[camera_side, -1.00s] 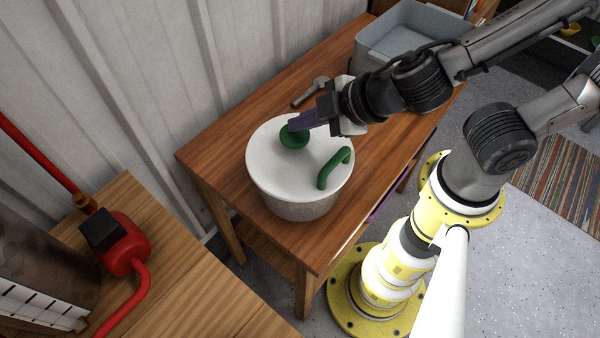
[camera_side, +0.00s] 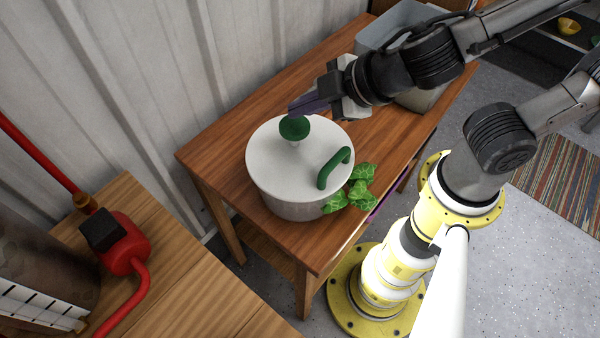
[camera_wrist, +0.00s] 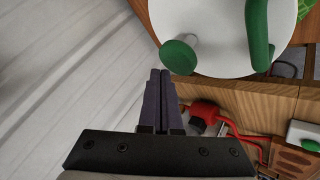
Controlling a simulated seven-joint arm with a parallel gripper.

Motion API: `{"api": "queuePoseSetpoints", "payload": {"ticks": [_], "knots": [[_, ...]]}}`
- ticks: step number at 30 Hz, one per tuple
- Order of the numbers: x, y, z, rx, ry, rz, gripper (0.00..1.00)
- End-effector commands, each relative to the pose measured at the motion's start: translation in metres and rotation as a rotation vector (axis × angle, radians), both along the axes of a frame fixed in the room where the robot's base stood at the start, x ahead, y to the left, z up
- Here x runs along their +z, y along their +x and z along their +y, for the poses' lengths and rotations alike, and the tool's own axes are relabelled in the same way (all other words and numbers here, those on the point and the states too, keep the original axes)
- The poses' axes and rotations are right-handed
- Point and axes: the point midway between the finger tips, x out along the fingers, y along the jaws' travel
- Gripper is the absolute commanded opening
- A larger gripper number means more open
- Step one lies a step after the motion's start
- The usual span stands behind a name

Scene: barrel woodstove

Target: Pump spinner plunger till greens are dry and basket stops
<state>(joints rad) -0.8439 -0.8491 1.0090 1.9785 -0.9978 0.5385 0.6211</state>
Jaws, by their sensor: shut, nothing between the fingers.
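The salad spinner (camera_side: 275,177) is a white lidded tub standing on the wooden table. Its green plunger knob (camera_side: 294,128) stands raised on a pale stem above the lid; the knob also shows in the wrist view (camera_wrist: 179,57). A green curved handle (camera_side: 334,168) is on the lid's right side. Leafy greens (camera_side: 352,190) show beside the tub at its right, by the table edge. My gripper (camera_side: 292,107) is shut and empty, its purple-grey fingertips just above and behind the knob. Contact with the knob cannot be told. The basket inside is hidden.
A grey bin (camera_side: 380,38) stands at the back of the table, partly behind my arm. A corrugated wall (camera_side: 180,70) runs along the left. A red pump-like fitting with pipe (camera_side: 122,243) sits on the nearer wooden bench.

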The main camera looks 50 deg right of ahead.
Motion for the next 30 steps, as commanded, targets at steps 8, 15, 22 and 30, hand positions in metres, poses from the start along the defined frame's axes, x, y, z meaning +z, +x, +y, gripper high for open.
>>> {"api": "queuePoseSetpoints", "payload": {"ticks": [8, 15, 22, 30], "knots": [[0.026, 0.0, 0.0, 0.0, 0.001, 0.0, 0.0], [0.045, 0.0, 0.0, -0.001, 0.001, 0.0, 0.0], [0.048, 0.0, 0.0, 0.001, 0.0, 0.001, 0.0], [0.048, 0.0, 0.0, 0.001, 0.0, 0.001, 0.0]]}}
